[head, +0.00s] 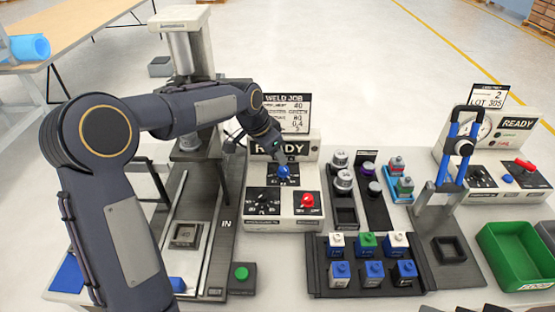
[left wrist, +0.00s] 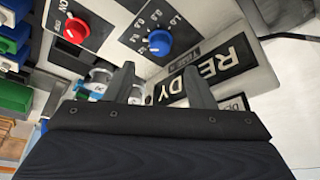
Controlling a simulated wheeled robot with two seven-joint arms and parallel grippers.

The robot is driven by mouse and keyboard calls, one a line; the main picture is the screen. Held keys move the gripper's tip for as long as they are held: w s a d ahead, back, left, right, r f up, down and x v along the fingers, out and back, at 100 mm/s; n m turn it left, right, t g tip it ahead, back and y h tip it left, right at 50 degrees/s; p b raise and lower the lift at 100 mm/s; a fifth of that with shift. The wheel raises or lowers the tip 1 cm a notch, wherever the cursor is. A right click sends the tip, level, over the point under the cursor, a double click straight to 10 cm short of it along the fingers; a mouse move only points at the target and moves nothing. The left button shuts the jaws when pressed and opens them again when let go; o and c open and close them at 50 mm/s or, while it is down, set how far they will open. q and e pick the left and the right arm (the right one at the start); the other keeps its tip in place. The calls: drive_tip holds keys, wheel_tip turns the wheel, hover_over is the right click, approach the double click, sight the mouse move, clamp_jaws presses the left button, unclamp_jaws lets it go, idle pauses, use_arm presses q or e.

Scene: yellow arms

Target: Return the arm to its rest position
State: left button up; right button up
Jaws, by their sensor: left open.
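My left arm comes in from the left of the head view and reaches over the bench. Its gripper (head: 278,155) is at the weld control box (head: 262,222), close to the blue dial knob (head: 284,172). In the left wrist view the two fingers of my left gripper (left wrist: 160,80) stand apart with nothing between them. The blue knob (left wrist: 160,42) shows beyond the fingertips, apart from them in that picture. The red knob (left wrist: 76,31) and READY panel (left wrist: 222,66) are beside it. My right gripper is in neither view.
A job sign (head: 287,112) stands behind the box. A press column (head: 190,55) rises beside my forearm. Right of the box are a black rack of coloured blocks (head: 320,255), a blue-handled clamp (head: 460,148) and a green bin (head: 510,250). A green button (head: 241,273) sits in front.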

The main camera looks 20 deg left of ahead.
use_arm(q)
drive_tip(key=shift+r, duration=0.2)
drive_tip(key=shift+s, duration=0.1)
drive_tip(key=s+a+r+n, duration=0.2)
drive_tip(key=s+r, duration=0.1)
drive_tip(key=s, duration=0.5)
drive_tip(key=s+a+r+n, duration=0.1)
drive_tip(key=s+r+n, duration=0.15)
drive_tip(key=s, duration=0.65)
drive_tip(key=s+d+f+n+t, duration=0.1)
drive_tip(key=s+n, duration=0.1)
drive_tip(key=s, duration=0.6)
drive_tip(key=s+d+f+n+t+h, duration=0.1)
drive_tip(key=s+f+n, duration=0.1)
drive_tip(key=s, duration=0.6)
drive_tip(key=shift+s+f, duration=0.2)
drive_tip(key=shift+n, duration=0.25)
